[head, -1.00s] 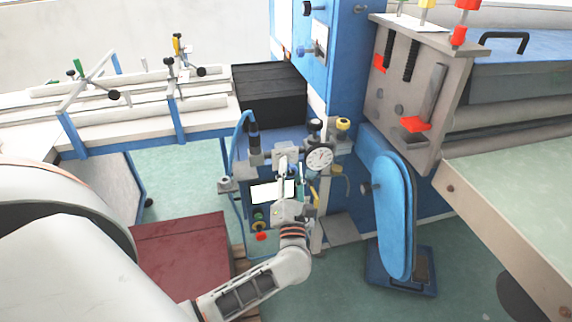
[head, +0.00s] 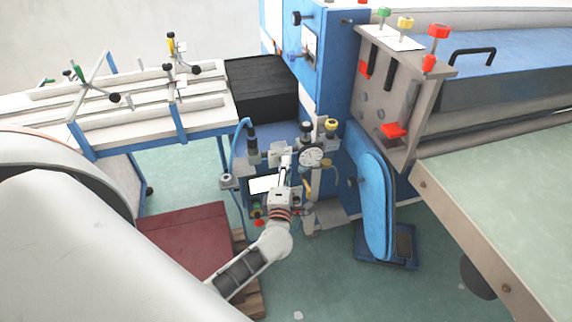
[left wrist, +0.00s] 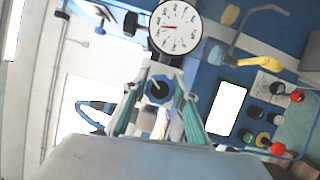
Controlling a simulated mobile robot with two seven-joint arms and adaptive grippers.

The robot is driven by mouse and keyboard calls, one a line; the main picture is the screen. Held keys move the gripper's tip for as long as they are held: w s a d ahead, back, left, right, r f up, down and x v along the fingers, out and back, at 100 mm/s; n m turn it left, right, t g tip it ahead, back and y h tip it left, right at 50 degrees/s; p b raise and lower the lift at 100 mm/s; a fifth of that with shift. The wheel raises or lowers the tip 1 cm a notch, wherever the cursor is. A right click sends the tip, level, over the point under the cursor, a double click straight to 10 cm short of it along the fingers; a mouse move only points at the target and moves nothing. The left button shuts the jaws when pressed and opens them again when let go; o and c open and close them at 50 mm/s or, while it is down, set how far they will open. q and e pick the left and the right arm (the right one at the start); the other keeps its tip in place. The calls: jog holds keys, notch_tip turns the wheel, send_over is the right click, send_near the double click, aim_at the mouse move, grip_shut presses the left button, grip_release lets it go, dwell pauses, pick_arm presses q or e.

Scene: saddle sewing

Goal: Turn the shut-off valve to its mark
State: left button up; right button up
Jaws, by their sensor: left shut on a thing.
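My left gripper (head: 287,160) points at a grey fitting on the blue machine, beside a round white gauge (head: 311,157). The gauge (left wrist: 175,26) sits just beyond the fingertips there. A yellow lever (left wrist: 262,61) stands apart to the right of the fingers; it also shows in the head view (head: 308,187). I cannot tell which part is the shut-off valve, and no mark is readable. My right gripper is out of view.
A panel with a white screen (left wrist: 226,108) and several coloured buttons lies right of the fingers in the left wrist view. A blue hose (head: 239,140) stands left of the gripper. A blue oval guard (head: 376,205) is to the right.

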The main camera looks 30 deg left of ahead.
pick_arm(q)
jog(key=shift+m, duration=0.5)
jog(key=o, duration=1.1)
jog(key=v, duration=1.2)
jog(key=shift+r, duration=0.25)
